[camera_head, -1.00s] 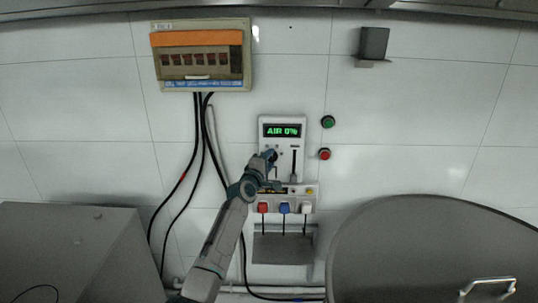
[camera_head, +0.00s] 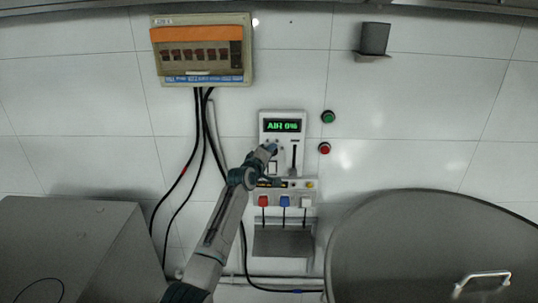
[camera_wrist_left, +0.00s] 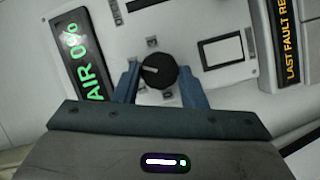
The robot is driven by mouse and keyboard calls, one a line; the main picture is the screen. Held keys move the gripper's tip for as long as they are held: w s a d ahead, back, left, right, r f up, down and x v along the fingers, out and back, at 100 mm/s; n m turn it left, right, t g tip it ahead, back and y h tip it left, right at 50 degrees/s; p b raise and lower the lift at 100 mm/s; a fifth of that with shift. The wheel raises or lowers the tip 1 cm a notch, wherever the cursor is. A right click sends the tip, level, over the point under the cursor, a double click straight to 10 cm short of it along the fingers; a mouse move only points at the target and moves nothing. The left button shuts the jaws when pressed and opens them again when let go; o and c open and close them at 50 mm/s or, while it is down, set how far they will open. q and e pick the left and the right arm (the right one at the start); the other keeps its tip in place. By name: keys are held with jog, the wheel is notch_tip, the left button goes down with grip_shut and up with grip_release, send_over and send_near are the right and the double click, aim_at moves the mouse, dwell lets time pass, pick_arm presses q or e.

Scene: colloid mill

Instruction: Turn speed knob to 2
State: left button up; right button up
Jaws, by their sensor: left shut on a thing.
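The black speed knob (camera_wrist_left: 157,71) sits on a white control panel (camera_head: 297,121) on the wall. In the left wrist view its white pointer line points left, toward the green display (camera_wrist_left: 83,52) reading "AIR 0%". My left gripper (camera_wrist_left: 158,78) has its blue fingers on either side of the knob, shut on it. In the head view my left gripper (camera_head: 271,150) is at the panel's left half, hiding the knob. My right gripper is not in view.
A slider slot (camera_head: 294,157) is right of the knob. A green button (camera_head: 328,117) and a red button (camera_head: 324,148) are on the wall to the right. Red, blue and white plugs sit below. A breaker box (camera_head: 203,50) hangs upper left, with black cables running down.

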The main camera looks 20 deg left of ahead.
pick_arm(q)
jog(key=shift+f, duration=0.15)
jog(key=o, duration=1)
jog(key=shift+s+a+r+b, duration=0.2)
jog(key=shift+s+b, duration=0.45)
jog(key=shift+s, duration=1.15)
jog(key=shift+s+a+r+b, duration=0.15)
jog(key=shift+s+b, duration=0.5)
jog(key=shift+s, duration=1.1)
jog(key=shift+s+a+r+b, duration=0.2)
jog(key=shift+s+b, duration=0.45)
jog(key=shift+s, duration=1.15)
